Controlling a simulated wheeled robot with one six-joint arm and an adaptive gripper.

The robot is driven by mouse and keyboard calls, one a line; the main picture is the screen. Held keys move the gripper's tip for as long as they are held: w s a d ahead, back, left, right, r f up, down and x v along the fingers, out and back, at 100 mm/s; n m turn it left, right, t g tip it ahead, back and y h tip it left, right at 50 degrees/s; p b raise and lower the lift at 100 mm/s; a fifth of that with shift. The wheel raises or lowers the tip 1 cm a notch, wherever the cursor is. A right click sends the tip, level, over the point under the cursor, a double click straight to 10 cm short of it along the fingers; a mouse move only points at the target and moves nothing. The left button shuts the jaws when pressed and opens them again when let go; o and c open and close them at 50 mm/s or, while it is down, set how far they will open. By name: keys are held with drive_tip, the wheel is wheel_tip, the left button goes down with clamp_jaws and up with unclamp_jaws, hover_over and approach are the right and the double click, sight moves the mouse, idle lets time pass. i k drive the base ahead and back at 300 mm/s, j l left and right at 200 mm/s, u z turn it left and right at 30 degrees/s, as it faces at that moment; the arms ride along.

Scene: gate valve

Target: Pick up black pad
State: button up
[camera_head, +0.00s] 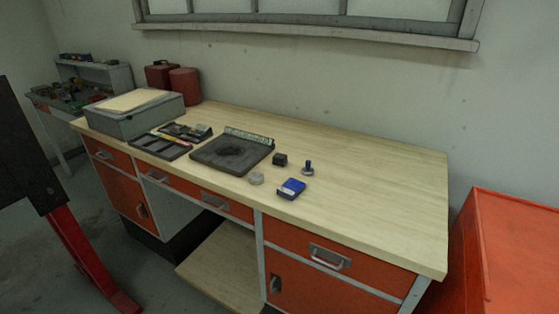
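A flat, dark square pad (231,155) lies on the light wooden workbench top (380,185), near its front edge and left of its middle. It has a darker round mark in its centre. A narrow, light patterned strip (249,136) runs along its back edge. A small black block (280,160) stands just right of the pad, apart from it. My gripper is not in view.
A dark tray (160,147) of small items and a grey box (135,113) are left of the pad. A round pale puck (256,178), a blue box (291,188) and a small blue-topped piece (308,168) are to its right. The bench's right half is clear.

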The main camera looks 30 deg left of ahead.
sight(280, 160)
drive_tip(key=l+u, duration=0.15)
drive_tip(key=u, duration=0.2)
drive_tip(key=l+u, duration=0.15)
drive_tip(key=u, duration=0.25)
drive_tip(key=l+u, duration=0.15)
drive_tip(key=u, duration=0.2)
